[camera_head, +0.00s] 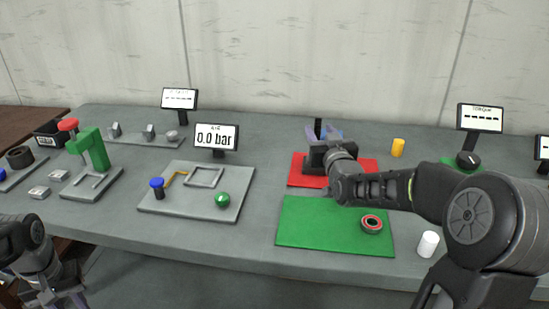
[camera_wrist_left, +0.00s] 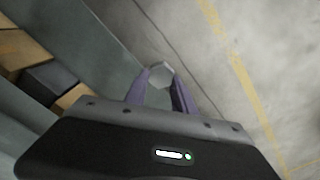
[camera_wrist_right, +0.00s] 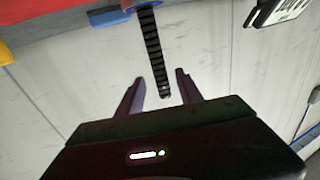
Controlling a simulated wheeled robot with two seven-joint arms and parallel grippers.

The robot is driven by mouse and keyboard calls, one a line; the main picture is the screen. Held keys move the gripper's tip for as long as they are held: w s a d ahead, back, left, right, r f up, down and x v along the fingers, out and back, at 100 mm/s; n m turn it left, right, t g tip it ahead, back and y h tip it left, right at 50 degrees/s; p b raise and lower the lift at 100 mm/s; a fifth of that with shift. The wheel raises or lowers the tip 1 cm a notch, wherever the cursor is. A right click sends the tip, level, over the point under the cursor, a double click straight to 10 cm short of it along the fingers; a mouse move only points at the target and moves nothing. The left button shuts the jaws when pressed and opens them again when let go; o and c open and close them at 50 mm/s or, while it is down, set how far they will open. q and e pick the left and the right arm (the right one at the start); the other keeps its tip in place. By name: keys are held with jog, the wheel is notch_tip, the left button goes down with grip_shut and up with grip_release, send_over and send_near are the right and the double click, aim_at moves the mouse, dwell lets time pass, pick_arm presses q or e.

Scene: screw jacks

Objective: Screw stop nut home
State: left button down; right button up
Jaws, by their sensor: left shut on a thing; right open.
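A grey six-sided nut (camera_wrist_left: 160,74) is between the fingertips of my left gripper (camera_wrist_left: 159,76), which is shut on it. In the head view my left gripper (camera_head: 62,300) is low at the left, beside the table, and the nut cannot be made out there. My right gripper (camera_wrist_right: 155,86) is open. A dark threaded rod (camera_wrist_right: 153,50) runs between its fingers, with a gap on each side. In the head view the right gripper (camera_head: 321,134) is over the red mat (camera_head: 298,174), and the rod (camera_head: 317,127) shows upright behind its body. The rod's base is mostly hidden.
A green mat (camera_head: 310,232) with a red-and-black ring (camera_head: 371,223) lies in front of the red one. A white cylinder (camera_head: 428,244) and a yellow cylinder (camera_head: 398,147) stand to the right. A grey plate (camera_head: 187,206) with a green ball and a green press (camera_head: 93,150) are left.

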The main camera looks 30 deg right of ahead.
jog(key=p+x, duration=0.1)
jog(key=x, duration=0.4)
jog(key=shift+a+f, duration=0.15)
jog(key=shift+c, duration=0.5)
grip_shut()
dwell(0.7)
dwell(0.3)
jog(key=shift+r, duration=0.2)
